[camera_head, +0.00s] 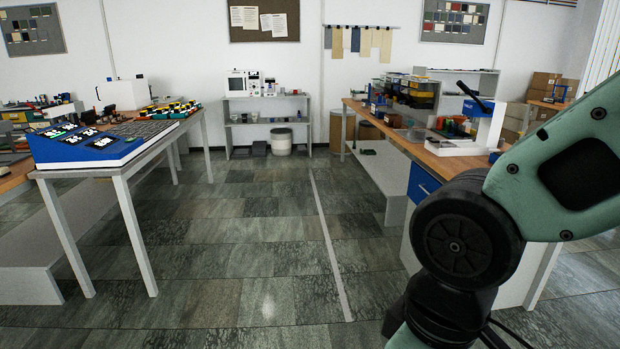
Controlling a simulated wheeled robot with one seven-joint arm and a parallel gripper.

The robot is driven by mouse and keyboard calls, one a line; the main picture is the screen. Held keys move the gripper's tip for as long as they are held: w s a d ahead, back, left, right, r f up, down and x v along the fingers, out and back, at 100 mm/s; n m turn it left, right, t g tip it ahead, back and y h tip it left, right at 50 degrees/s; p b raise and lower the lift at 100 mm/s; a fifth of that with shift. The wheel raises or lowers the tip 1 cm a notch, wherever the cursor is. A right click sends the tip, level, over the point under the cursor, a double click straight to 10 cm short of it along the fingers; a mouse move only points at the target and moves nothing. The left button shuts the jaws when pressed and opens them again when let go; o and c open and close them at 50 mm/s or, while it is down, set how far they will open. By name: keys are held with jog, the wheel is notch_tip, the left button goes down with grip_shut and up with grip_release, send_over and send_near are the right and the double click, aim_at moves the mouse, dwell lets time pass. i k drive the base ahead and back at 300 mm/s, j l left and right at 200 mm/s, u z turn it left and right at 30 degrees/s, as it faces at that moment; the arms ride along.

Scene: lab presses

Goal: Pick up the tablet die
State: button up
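I cannot make out a tablet die for certain in the head view; the small items on the benches are too small to tell apart. A white hand press (487,124) with a dark lever stands on the wooden bench (412,150) at the right. Small dark and coloured pieces lie around the press. My arm fills the lower right of the view, but my gripper does not show.
A white-legged table (150,146) at the left bears a blue console (88,145) and small coloured items. The tiled floor (245,235) between the benches is clear.

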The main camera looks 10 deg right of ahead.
aim_at(420, 134)
jog(key=i, duration=2)
jog(key=i+z, duration=0.15)
jog(key=i, duration=0.45)
jog(key=i+j+z, duration=0.15)
jog(key=i, duration=0.5)
jog(key=i+j+z, duration=0.15)
jog(key=i, duration=0.45)
jog(key=i+j+z, duration=0.1)
jog(key=i+z, duration=0.3)
jog(key=i+j+z, duration=0.15)
jog(key=z, duration=0.25)
jog(key=i+j+z, duration=0.25)
jog(key=z, duration=0.15)
jog(key=i+j+z, duration=0.2)
jog(key=z, duration=0.2)
jog(key=i+j+z, duration=0.15)
jog(key=j+z, duration=0.25)
jog(key=i+j+z, duration=0.1)
jog(key=j+z, duration=0.15)
jog(key=j, duration=0.15)
jog(key=i+j+z, duration=0.1)
jog(key=j+z, duration=0.2)
